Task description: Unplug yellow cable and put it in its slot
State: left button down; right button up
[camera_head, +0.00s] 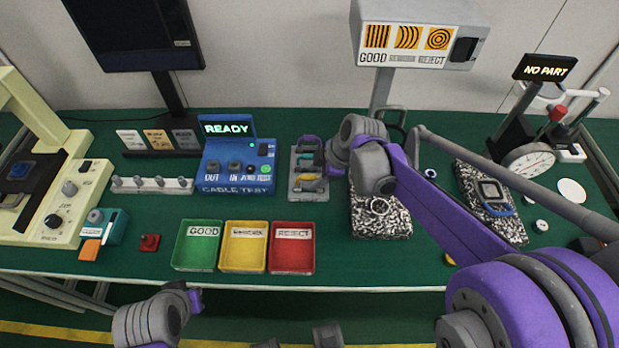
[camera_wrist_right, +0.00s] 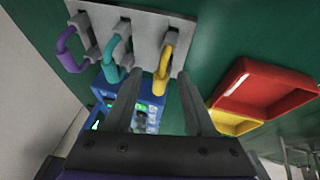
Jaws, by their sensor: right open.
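The yellow cable (camera_wrist_right: 161,70) is a short hooked piece at the grey cable rack (camera_wrist_right: 134,30), at the right end of the row beside the teal cable (camera_wrist_right: 111,68) and purple cable (camera_wrist_right: 66,50). It also shows as a small yellow patch on the rack in the head view (camera_head: 309,187). The blue cable tester (camera_head: 237,166) stands left of the rack; I see no cable in its jacks. My right gripper (camera_wrist_right: 160,82) is open, its fingers reaching toward the yellow cable with nothing clamped between them. My left arm shows at the bottom; its gripper does not show.
Green (camera_head: 197,247), yellow (camera_head: 243,247) and red trays (camera_head: 292,248) lie in front of the tester and rack. A speckled block (camera_head: 381,218) stands right of the rack, under my right arm. The green table (camera_head: 345,273) has narrow free room along its front.

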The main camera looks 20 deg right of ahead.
jog(key=v, duration=0.6)
jog(key=shift+r+p, duration=0.2)
jog(key=shift+p, duration=0.15)
jog(key=shift+d, duration=0.1)
jog(key=shift+s, duration=0.1)
jog(key=s+d+r+m+t+h+p, duration=0.1)
jog(key=s+m+h+p, duration=0.2)
jog(key=s+m, duration=1.2)
jog(key=s+p, duration=0.3)
jog(key=shift+r+t+h, duration=0.35)
jog(key=shift+t+h, duration=0.05)
